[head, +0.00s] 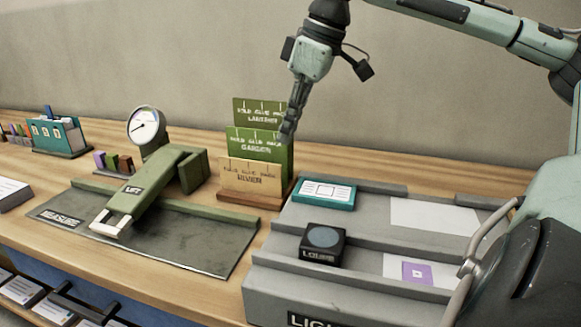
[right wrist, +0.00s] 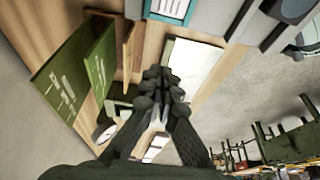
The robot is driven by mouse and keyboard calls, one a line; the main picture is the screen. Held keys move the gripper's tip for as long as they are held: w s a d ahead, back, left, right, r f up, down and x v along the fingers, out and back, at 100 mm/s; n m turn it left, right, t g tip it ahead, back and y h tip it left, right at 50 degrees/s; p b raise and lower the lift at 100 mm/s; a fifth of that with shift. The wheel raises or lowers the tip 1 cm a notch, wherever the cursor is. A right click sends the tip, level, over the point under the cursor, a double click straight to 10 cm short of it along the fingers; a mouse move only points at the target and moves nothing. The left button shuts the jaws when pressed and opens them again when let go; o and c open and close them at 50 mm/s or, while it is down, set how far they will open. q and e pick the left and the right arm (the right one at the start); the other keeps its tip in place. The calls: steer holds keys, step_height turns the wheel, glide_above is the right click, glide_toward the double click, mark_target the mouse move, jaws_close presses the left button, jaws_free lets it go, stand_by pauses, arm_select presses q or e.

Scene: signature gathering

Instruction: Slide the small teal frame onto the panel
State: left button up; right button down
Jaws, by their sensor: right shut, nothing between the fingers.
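The small teal frame (head: 324,194), with a white printed face, sits at the upper left of the grey stepped panel (head: 300,240). It also shows at the top edge of the right wrist view (right wrist: 168,9), partly cut off. My right gripper (head: 288,136) is shut and empty, fingers pointing down, beside the green cards and up and left of the teal frame. Its closed fingers fill the middle of the right wrist view (right wrist: 163,84). My left gripper is not in view.
A black loupe block (head: 323,244) and a purple card (head: 418,272) lie on the panel's lower step. A white sheet (head: 435,215) lies on the upper step. Upright cards (head: 260,150) in a wooden holder stand close to my gripper. A green lever device (head: 150,190) stands left.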

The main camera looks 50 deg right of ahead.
mark_target(292, 192)
steer(key=f+b, duration=0.1)
steer(key=f, duration=0.2)
steer(key=f+b, duration=0.2)
steer(key=f, duration=0.1)
steer(key=f+b, duration=0.1)
steer(key=f, duration=0.2)
steer(key=shift+s+d+f+b, duration=0.1)
steer(key=shift+s+f+b, duration=0.1)
steer(key=shift+s+b, duration=0.15)
steer(key=shift+s, duration=0.1)
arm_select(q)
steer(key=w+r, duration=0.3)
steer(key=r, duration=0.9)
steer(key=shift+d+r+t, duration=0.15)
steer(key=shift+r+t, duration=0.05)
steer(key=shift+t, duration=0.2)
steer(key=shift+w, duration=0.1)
